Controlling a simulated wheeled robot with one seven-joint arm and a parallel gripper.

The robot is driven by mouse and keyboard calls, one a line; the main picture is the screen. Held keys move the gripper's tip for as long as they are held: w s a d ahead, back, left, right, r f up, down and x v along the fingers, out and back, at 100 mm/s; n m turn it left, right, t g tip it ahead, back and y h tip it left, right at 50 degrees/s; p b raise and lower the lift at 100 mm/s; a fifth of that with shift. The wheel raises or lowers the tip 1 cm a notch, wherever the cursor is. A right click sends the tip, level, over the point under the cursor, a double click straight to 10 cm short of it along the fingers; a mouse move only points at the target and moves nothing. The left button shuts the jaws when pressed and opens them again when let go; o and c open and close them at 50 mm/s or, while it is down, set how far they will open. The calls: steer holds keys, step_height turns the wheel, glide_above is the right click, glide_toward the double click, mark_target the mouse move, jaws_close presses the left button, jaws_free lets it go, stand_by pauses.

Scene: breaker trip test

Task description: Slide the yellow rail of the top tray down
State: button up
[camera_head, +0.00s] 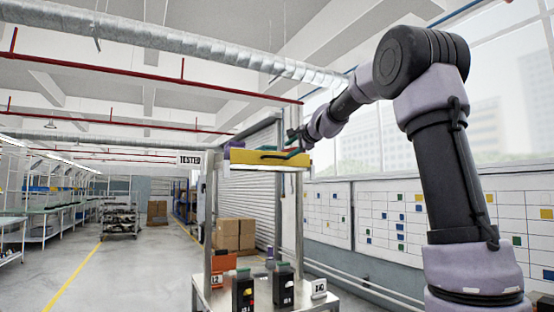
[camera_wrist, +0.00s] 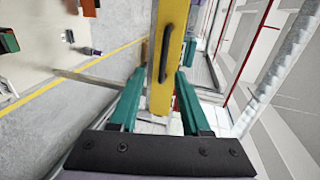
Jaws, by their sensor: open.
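The yellow rail (camera_head: 262,158) runs along the front of the top tray, high on a metal frame in the head view. It has a black bar handle (camera_wrist: 167,53), clearest in the wrist view. In the wrist view the yellow rail (camera_wrist: 163,95) runs lengthwise between the two teal fingers of my gripper (camera_wrist: 159,75). My gripper is open, with one finger on each side of the rail in that view. I cannot tell whether either finger touches it. In the head view my gripper (camera_head: 292,151) is at the right part of the tray.
Cardboard boxes (camera_head: 234,234) are farther back. Floor at left is mostly open.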

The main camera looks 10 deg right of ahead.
mark_target(276, 157)
steer(key=x, duration=0.8)
steer(key=r+x, duration=0.1)
steer(key=x, duration=0.3)
steer(key=shift+w+f, duration=0.1)
steer(key=shift+w, duration=0.1)
jaws_close()
stand_by(0.9)
